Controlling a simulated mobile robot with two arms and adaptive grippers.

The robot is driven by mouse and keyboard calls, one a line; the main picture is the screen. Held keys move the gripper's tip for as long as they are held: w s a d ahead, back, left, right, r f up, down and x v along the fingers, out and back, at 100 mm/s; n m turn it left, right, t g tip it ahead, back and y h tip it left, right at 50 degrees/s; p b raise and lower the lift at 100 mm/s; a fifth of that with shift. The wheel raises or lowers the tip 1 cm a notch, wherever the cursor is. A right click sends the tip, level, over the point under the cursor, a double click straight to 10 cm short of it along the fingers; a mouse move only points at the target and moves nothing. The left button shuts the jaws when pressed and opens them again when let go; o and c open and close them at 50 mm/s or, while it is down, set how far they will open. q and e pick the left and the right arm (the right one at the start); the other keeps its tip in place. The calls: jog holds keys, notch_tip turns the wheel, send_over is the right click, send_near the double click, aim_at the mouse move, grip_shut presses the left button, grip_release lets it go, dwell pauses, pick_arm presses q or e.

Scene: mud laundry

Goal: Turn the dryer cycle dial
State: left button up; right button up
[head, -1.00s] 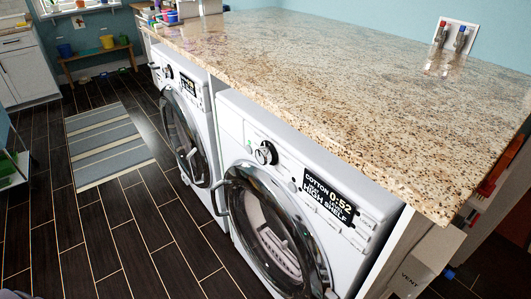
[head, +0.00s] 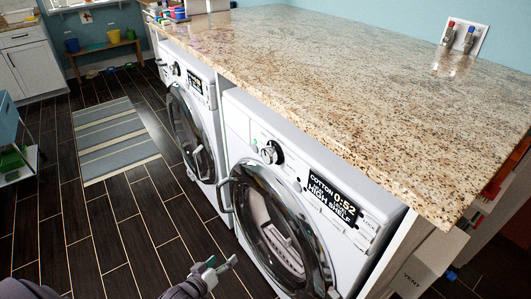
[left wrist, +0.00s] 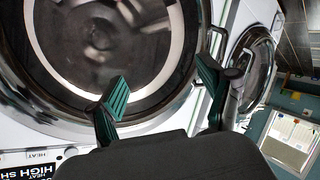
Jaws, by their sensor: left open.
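The nearer white front-loading machine (head: 232,120) has a display (head: 333,196) reading "COTTON 0:52", "HIGH" and "SHELF". I take it to be the dryer. Its round dark cycle dial (head: 271,152) sits on the front panel, left of the display, above the round glass door (head: 275,235). My left gripper (head: 222,266) is open and empty, low in front of the machines, below and left of the dial. In the left wrist view its fingers (left wrist: 162,92) are spread before the glass door (left wrist: 100,40); the dial is not visible there. My right gripper is not in view.
A second front-loading machine (head: 206,90) stands farther back. A granite counter (head: 330,75) covers both, its edge overhanging near the panels. The dryer's door handle (head: 224,196) sticks out at left. A striped rug (head: 112,140) lies on the dark floor, which is mostly clear.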

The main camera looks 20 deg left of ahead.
pick_arm(q)
jog(key=w+r+n+t+h, duration=0.1)
jog(key=w+r+t, duration=0.15)
jog(key=r, duration=0.65)
jog(key=w+r+n+t+h, duration=0.15)
jog(key=w+r, duration=0.25)
jog(key=r, duration=0.4)
jog(key=t+h, duration=0.2)
jog(key=t, duration=0.1)
send_near(265, 155)
jog(key=p+x, duration=0.2)
jog(key=x, duration=0.8)
jog(key=shift+w+f, duration=0.15)
jog(key=shift+c, duration=0.4)
jog(key=c, duration=1.1)
